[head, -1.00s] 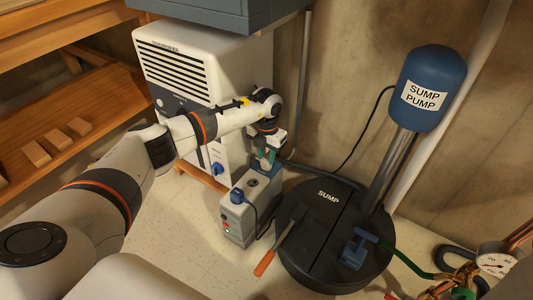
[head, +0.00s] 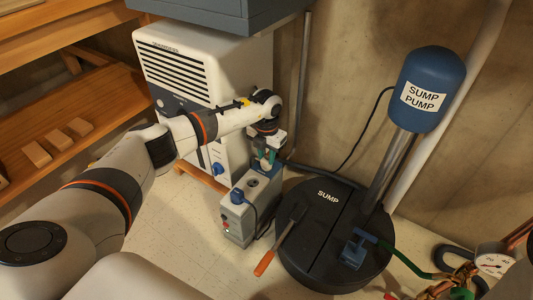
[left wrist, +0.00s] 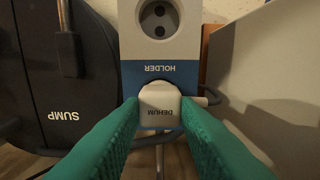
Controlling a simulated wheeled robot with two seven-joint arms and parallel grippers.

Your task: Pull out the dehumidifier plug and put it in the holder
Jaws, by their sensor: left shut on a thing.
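The white plug marked DEHUM (left wrist: 160,103) sits between the green fingers of my left gripper (left wrist: 160,128), which is shut on it. It is over the dark round opening of the blue panel marked HOLDER (left wrist: 190,72). I cannot tell how deep it sits in that opening. In the head view my left gripper (head: 267,158) points down at the far end of the grey outlet box (head: 236,226). An empty round socket (left wrist: 159,18) is beside the holder panel. The white dehumidifier (head: 182,75) stands behind the arm. My right gripper is not in view.
A blue plug (head: 238,196) with a dark cord is in the box's near socket. The black sump lid (head: 318,245) lies right of the box, with an orange-handled tool (head: 265,263) on its edge. The blue sump pump (head: 432,78) rises behind. Floor is clear left of the box.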

